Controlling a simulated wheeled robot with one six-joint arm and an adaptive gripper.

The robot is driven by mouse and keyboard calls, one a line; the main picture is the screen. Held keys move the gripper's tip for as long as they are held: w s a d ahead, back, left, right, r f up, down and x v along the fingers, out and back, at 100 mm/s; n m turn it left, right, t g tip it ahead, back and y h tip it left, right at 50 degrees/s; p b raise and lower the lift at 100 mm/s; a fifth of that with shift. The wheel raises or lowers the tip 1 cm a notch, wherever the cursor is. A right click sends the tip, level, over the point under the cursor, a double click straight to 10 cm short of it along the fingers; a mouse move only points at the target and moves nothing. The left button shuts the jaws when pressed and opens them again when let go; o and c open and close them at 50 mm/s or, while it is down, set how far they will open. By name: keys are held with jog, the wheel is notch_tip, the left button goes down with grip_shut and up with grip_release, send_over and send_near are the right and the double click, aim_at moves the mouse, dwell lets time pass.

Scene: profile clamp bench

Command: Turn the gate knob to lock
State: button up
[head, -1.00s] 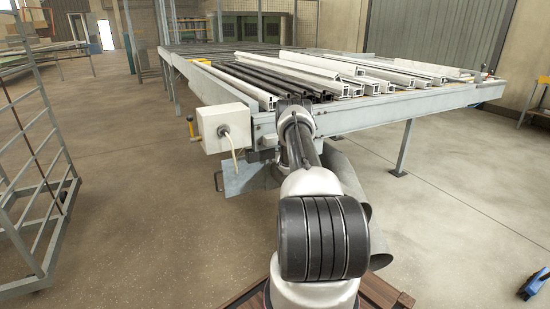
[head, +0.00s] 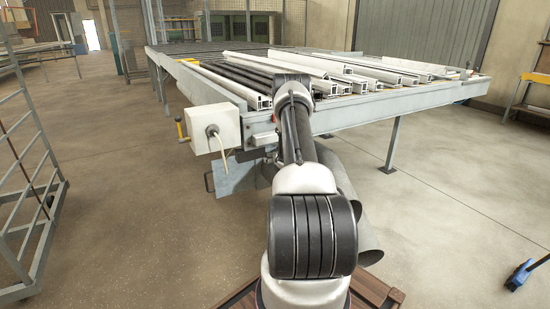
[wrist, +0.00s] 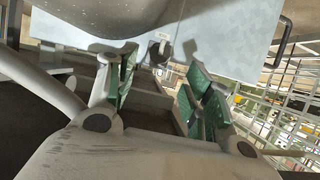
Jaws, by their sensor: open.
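A flat pale grey metal plate, likely the gate (head: 232,174), hangs under the near left corner of the profile table in the head view, with a dark handle at its left edge. It fills the top of the wrist view (wrist: 225,35). A small grey knob-like part (wrist: 160,46) sits at its edge there; I cannot tell its turn position. My gripper (wrist: 158,75) is open, its green-padded fingers on either side below the knob in the picture. I see no contact with it. In the head view my gripper is hidden behind my arm.
The table (head: 400,102) carries several white and dark profiles (head: 345,70). A white box with a cable (head: 212,129) and a yellow-handled lever (head: 180,130) are at its left corner. A wire rack (head: 35,170) stands at left. The floor between rack and table is clear.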

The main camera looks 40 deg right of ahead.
jog(key=shift+v, duration=1.7)
